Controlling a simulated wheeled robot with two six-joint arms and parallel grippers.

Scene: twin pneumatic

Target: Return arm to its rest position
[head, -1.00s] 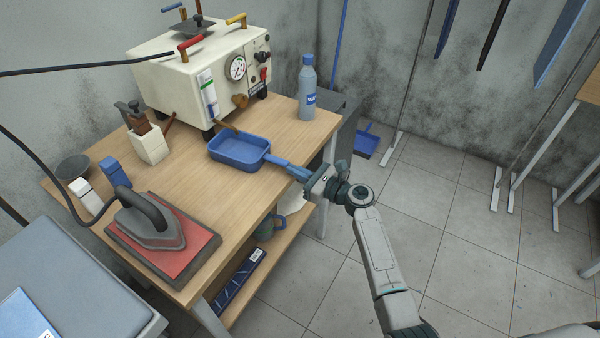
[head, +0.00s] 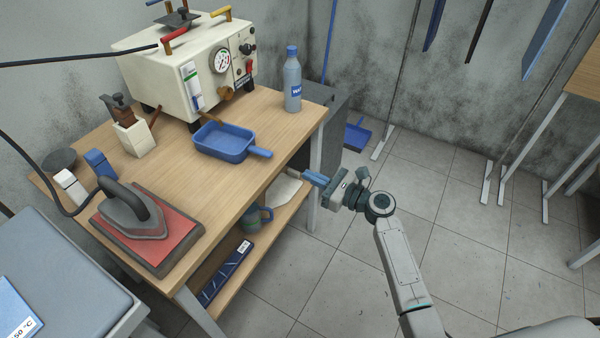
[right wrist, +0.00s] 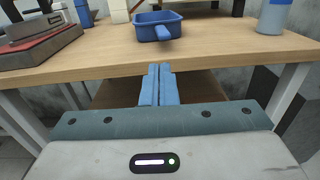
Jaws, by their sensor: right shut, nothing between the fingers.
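My right gripper (head: 316,180) hangs in the air off the right side of the wooden table (head: 165,165), below the level of its top. Its blue fingers are shut with nothing between them; they also show in the right wrist view (right wrist: 159,85), in front of the table's near edge. A blue dustpan-like tray (head: 225,143) with a handle lies on the tabletop near that edge, apart from the fingers. It also shows in the right wrist view (right wrist: 160,27). My left gripper is not in view.
A cream machine with a gauge (head: 190,70), a water bottle (head: 292,80) and an iron on a red pad (head: 140,220) stand on the table. A mug (head: 254,217) is on the shelf below. The floor to the right is largely clear.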

